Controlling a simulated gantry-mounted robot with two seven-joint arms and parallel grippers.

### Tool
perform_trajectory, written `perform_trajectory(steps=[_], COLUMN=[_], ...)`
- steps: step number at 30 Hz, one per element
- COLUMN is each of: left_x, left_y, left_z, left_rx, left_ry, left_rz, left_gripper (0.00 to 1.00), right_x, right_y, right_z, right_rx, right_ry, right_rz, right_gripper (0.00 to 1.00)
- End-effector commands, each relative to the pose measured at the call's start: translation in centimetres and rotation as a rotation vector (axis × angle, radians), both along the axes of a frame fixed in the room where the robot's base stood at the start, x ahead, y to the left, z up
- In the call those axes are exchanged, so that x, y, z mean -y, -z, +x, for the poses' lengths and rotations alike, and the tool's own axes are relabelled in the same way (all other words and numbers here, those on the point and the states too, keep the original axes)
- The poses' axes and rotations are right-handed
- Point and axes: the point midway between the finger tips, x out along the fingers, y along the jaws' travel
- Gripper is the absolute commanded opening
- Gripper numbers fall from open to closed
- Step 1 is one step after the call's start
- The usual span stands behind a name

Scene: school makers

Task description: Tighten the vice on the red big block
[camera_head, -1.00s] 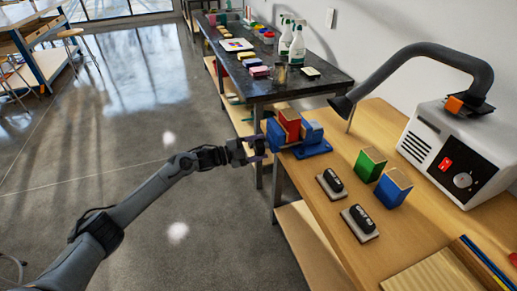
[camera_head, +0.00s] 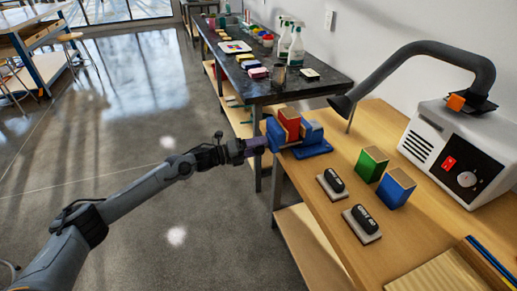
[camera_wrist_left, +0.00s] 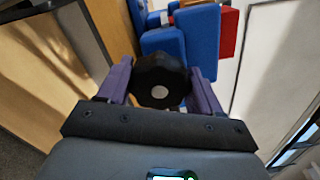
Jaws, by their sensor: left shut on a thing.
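The blue vice (camera_head: 312,150) is mounted at the left edge of the wooden workbench. The red big block (camera_head: 289,122) stands upright between its jaws; I cannot tell how tightly it is gripped. In the left wrist view the red block (camera_wrist_left: 230,32) shows beyond the blue vice body (camera_wrist_left: 200,32). My left gripper (camera_head: 258,146) is at the vice's outer end. In the left wrist view its purple fingers lie on both sides of the round black vice knob (camera_wrist_left: 160,82) and are shut on it. My right gripper is not in view.
A green block (camera_head: 370,163) and a blue block (camera_head: 394,188) stand on the bench, beside two black-handled erasers (camera_head: 334,182). A white fume extractor (camera_head: 455,150) with a bent grey hose is behind. A dark table (camera_head: 290,88) with spray bottles stands farther back.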

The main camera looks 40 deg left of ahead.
Motion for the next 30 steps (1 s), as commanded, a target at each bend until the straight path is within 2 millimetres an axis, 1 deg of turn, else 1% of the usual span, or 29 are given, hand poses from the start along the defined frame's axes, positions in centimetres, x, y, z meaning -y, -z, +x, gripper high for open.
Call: perform_trajectory(steps=[1, 30], left_x=[-0.3, -0.1], left_y=[-0.1, -0.7], left_z=[0.0, -0.1], left_rx=[0.027, 0.513], left_ry=[-0.004, -0.007], left_rz=[0.041, 0.824], left_gripper=[0.34, 0.34], right_x=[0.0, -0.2], right_y=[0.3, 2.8], right_z=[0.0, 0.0], right_rx=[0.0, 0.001], right_ry=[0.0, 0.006], right_rz=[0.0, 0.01], right_gripper=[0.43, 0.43])
